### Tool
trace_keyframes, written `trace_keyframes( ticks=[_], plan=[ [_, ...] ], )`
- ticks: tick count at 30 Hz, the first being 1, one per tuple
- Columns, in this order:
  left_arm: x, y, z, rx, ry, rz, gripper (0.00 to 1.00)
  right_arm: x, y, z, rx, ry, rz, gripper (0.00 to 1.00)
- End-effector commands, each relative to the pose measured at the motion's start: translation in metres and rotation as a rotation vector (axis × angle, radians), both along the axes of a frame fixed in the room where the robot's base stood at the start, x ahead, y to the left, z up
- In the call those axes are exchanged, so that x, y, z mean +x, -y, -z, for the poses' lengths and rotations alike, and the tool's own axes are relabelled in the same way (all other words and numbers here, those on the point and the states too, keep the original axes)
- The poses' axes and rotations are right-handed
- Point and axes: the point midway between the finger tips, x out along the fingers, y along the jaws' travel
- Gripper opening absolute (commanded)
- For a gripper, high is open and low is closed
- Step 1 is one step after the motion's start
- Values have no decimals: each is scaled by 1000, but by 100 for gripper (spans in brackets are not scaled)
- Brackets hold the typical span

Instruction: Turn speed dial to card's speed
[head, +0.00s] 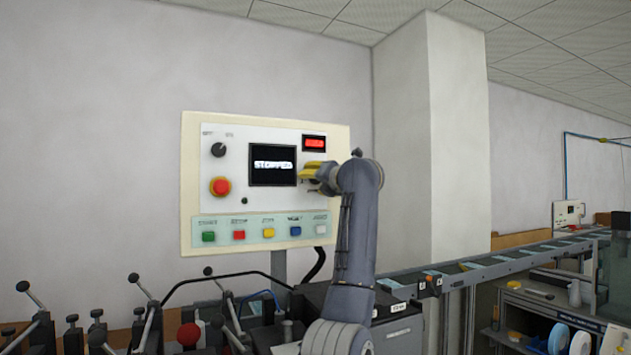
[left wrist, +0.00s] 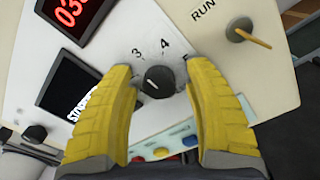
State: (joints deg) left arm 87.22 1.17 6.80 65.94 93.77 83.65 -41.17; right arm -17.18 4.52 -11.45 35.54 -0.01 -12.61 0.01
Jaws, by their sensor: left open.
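The speed dial (left wrist: 159,80) is a small black knob on the white panel face, with printed numbers 3, 4 and a partly covered 5 around it. A pale pointer mark shows on the knob; its exact setting is hard to read. My left gripper (left wrist: 160,70) is open, its yellow fingers on either side of the dial with gaps visible. In the head view the left gripper (head: 308,173) is at the right of the control panel (head: 187,180) and hides the dial. I cannot make out a speed card. My right gripper is not in view.
A black screen (head: 272,165) reads STOPPED, below left of a red number display (head: 315,143). The panel also has a red emergency button (head: 220,186), a black knob (head: 218,150) and a row of coloured buttons. A RUN selector (left wrist: 240,30) sits near the dial. A conveyor (head: 500,267) runs right.

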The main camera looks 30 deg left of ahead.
Motion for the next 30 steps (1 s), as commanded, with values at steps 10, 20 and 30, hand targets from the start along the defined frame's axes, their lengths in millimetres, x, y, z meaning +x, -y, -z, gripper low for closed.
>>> trace_keyframes(
  ticks=[10, 20, 30],
  plan=[
    [0, 0, 0, 0, 0, 0, 23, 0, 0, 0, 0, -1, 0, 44],
    [0, 0, 0, -1, 0, -1, 0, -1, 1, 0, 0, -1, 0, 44],
    [0, 0, 1, -17, 21, 0, 0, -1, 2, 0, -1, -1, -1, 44]
  ],
)
